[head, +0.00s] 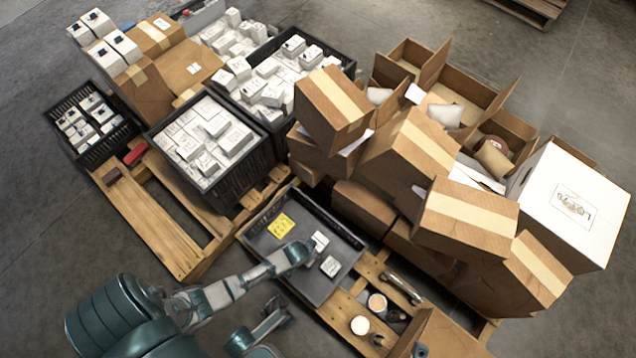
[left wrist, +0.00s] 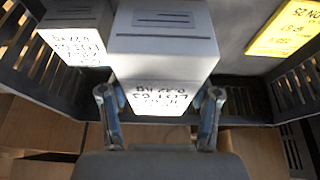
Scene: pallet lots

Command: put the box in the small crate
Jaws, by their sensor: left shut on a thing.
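My left gripper (head: 306,250) reaches over the shallow grey tray (head: 262,246). It is shut on a small white box (head: 320,241), whose printed label faces the fingers in the left wrist view (left wrist: 158,98). I cannot tell whether this box touches the tray floor. A second white box (head: 331,266) lies beside it in the tray, and it also shows at the left of the wrist view (left wrist: 76,42). The small black crate (head: 62,108) stands at the far left on the pallet and holds several white boxes.
A yellow note (head: 281,225) lies in the tray. A larger dark crate (head: 258,158) full of white boxes stands between the tray and the small crate. Cardboard boxes (head: 468,215) crowd the right. Small red items (head: 135,154) lie near the small crate on the wooden pallet (head: 150,225).

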